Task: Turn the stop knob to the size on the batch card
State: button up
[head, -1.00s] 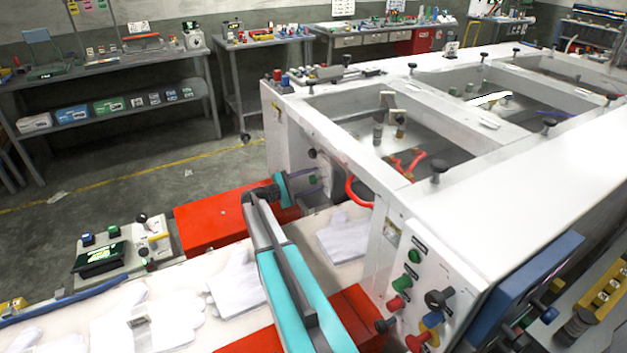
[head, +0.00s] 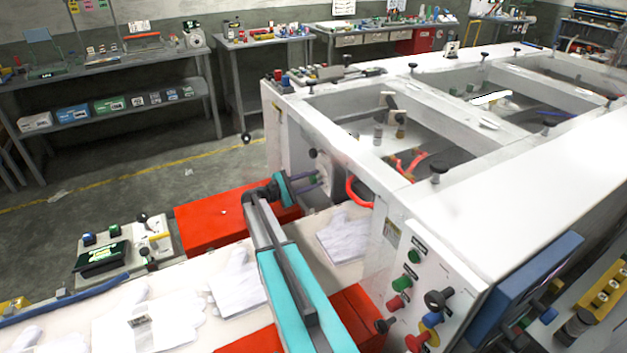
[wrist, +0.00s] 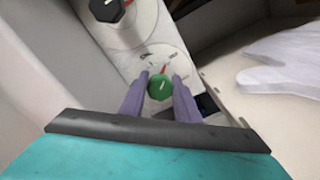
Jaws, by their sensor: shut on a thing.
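In the wrist view my gripper (wrist: 160,88) has its two purple fingers shut on a green knob (wrist: 160,87), one finger on each side. The knob has a pale line on its face. It sits on a pale dial (wrist: 158,62) with small marks and a red mark just above the knob. The dial's lettering is too small to read. In the head view my gripper (head: 310,183) reaches the end panel of the white machine, and the knob is mostly hidden there. I cannot identify a batch card for certain or read any size.
A black knob (wrist: 108,8) on a round plate is close above the green one. White gloves (head: 238,290) lie on the belt below my arm. Red boxes (head: 215,222) flank the belt. A control panel (head: 430,290) with coloured buttons stands at right.

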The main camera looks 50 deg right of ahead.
jog(key=n+p, duration=0.2)
jog(key=n, duration=0.3)
jog(key=shift+r, duration=0.15)
jog(key=n+p, duration=0.2)
jog(key=n, duration=0.3)
dwell(0.3)
jog(key=o, duration=1)
jog(key=shift+o, duration=0.2)
jog(key=b+v, duration=0.3)
jog(key=v, duration=0.9)
jog(key=shift+a, duration=0.1)
jog(key=shift+b+v, duration=0.4)
jog(key=shift+v, duration=0.4)
